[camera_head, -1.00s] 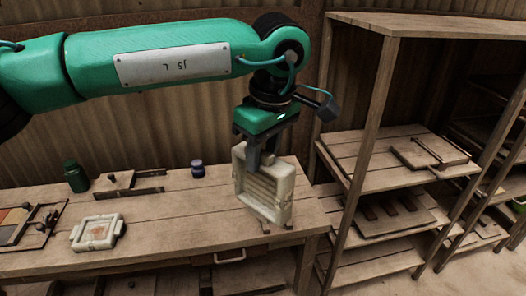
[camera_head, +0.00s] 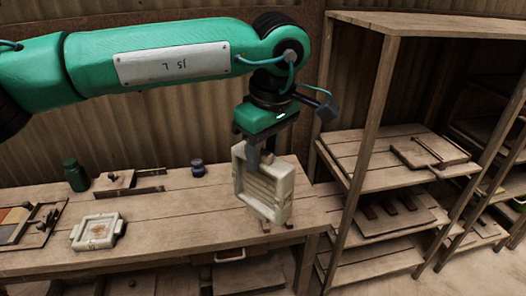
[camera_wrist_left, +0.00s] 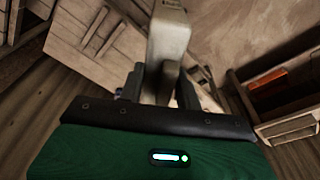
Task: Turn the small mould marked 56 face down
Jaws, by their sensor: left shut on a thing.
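A pale, square, tray-like mould (camera_head: 265,185) is held upright on its edge above the right end of the workbench, its hollow side turned toward the head camera. My left gripper (camera_head: 266,158) is shut on its upper rim from above. In the left wrist view the mould (camera_wrist_left: 167,40) shows edge-on between the fingers (camera_wrist_left: 158,85). A second pale mould with handles (camera_head: 98,231) lies flat on the bench at the left, a brownish patch inside it. I cannot read a number on either mould. My right gripper is not in view.
The wooden bench (camera_head: 170,222) has free room between the two moulds. A green bottle (camera_head: 76,176), a dark blue jar (camera_head: 198,168) and wooden tools (camera_head: 128,185) stand along its back. A wooden shelf unit (camera_head: 385,150) with boards stands close on the right.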

